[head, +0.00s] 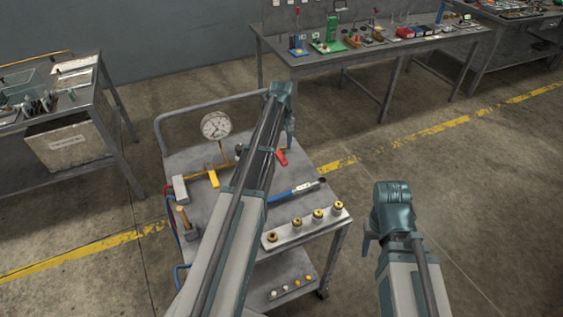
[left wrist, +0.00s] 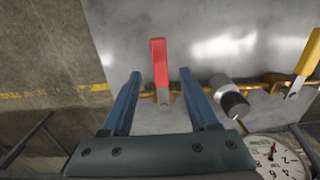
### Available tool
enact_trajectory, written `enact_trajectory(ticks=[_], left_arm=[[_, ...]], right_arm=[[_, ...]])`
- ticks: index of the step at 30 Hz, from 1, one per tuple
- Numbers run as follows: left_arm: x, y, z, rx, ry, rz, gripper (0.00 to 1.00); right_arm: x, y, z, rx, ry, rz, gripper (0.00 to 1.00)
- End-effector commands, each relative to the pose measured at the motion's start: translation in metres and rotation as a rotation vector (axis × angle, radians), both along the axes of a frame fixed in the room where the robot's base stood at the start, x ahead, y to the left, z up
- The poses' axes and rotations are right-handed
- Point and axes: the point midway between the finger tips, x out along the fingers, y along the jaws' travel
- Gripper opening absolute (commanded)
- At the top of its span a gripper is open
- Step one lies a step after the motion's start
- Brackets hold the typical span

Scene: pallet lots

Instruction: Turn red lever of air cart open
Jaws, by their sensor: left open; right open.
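The red lever (head: 281,157) is on the air cart (head: 190,158), on the pipe right of the pressure gauge (head: 216,126). In the left wrist view the red lever (left wrist: 159,58) points up the picture, with its pivot on a brass valve. My left gripper (head: 290,138) is over the cart beside the lever. In its wrist view the open fingers (left wrist: 160,73) stand on either side of the lever, with gaps on both sides; contact does not show. My left arm hides part of the pipe. My right gripper (head: 369,243) is off the cart's right side, away from the lever.
A yellow lever (head: 213,177) sits on the same pipe, left of my arm. A blue-handled tool (head: 295,190) and a strip with several brass fittings (head: 306,227) lie on the cart's near part. A workbench (head: 370,62) stands behind; another cart (head: 100,85) stands left.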

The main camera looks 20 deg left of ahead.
Motion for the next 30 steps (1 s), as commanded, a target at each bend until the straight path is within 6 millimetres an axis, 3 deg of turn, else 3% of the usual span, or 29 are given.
enact_trajectory(ticks=[1, 9, 21, 30], left_arm=[[0.000, 0.000, -0.015, 0.000, 0.000, 0.000, 0.60], [0.000, 0.000, -0.046, 0.000, 0.000, 0.000, 0.60], [0.000, 0.000, -0.048, 0.000, 0.000, 0.000, 0.58], [0.000, 0.000, -0.048, 0.000, 0.000, 0.000, 0.04]], right_arm=[[0.000, 0.000, -0.015, 0.000, 0.000, 0.000, 0.51], [0.000, 0.000, -0.046, 0.000, 0.000, 0.000, 0.51], [0.000, 0.000, -0.048, 0.000, 0.000, 0.000, 0.51], [0.000, 0.000, -0.048, 0.000, 0.000, 0.000, 0.51]])
